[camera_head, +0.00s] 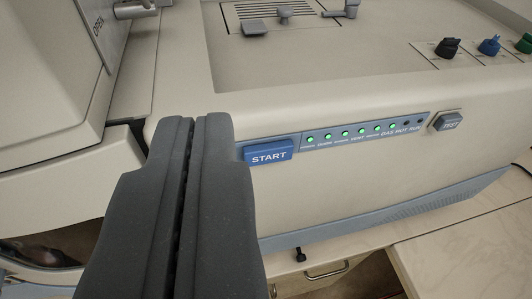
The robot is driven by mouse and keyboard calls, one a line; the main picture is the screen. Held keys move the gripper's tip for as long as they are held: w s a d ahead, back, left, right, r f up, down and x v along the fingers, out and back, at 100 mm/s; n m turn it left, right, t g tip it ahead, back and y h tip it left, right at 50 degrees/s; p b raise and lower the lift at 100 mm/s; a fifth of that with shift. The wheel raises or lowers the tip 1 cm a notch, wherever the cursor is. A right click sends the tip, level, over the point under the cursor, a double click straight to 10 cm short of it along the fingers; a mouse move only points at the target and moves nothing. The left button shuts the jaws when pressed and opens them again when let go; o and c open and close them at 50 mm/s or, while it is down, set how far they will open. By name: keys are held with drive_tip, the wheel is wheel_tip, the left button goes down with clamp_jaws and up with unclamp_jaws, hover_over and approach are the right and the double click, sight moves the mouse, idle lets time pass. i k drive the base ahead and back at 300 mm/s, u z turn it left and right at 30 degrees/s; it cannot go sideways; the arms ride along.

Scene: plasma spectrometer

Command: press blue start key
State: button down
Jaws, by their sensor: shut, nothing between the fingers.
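The blue start key (268,155), marked START, is on the front panel of the beige spectrometer (360,170), at the left end of a blue strip. My gripper (193,122) is shut and empty, with its dark fingers side by side. In the picture its tips lie to the left of the key and a little above it. The right finger's edge comes close to the key's left end, but I cannot tell how far the tips are from the panel.
A row of several green lights (345,134) runs right of the key, then a grey TEST key (447,121). Black (447,48), blue (489,46) and green (524,44) knobs sit on top. A raised housing (50,80) marked OPEN stands at left. A bench drawer (328,272) is below.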

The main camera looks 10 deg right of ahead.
sight(283, 151)
drive_tip(key=k, duration=1.5)
drive_tip(key=u, duration=0.65)
drive_tip(key=i, duration=1)
